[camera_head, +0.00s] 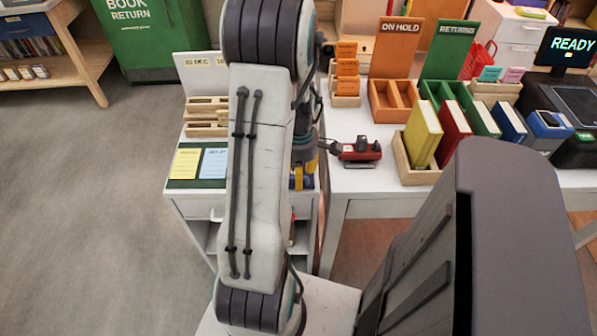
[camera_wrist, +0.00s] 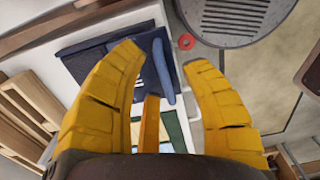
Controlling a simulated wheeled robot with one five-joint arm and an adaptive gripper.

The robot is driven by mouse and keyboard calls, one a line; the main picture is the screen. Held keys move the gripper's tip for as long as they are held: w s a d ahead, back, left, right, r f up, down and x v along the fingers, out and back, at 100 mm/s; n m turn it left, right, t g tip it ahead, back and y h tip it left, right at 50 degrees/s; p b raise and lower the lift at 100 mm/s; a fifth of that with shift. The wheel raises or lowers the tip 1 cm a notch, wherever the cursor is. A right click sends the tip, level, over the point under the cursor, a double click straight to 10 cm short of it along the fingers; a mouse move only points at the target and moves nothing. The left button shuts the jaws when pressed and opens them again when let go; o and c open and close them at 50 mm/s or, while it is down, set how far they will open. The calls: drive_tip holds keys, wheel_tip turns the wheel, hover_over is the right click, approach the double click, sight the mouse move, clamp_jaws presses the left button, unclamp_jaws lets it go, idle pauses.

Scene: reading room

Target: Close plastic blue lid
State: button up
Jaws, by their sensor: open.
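In the wrist view a dark blue plastic piece (camera_wrist: 88,62) lies by my left finger. A lighter blue upright slab (camera_wrist: 163,72) shows between the fingers; which part is the lid, and how far open it stands, I cannot tell. My gripper (camera_wrist: 165,57) is open, its two yellow fingers apart with nothing clearly held. In the head view my gripper (camera_head: 304,171) hangs over the white cabinet's right side, mostly hidden behind my arm. A bit of blue (camera_head: 308,182) shows just below it.
A yellow and a blue card lie on a green mat (camera_head: 183,182) on the white cabinet, with wooden racks (camera_head: 206,105) behind. A red device (camera_head: 359,151) sits on the desk to the right. A wooden book holder (camera_head: 418,176) stands farther right. Open floor (camera_head: 90,200) is on the left.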

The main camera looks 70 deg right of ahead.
clamp_jaws()
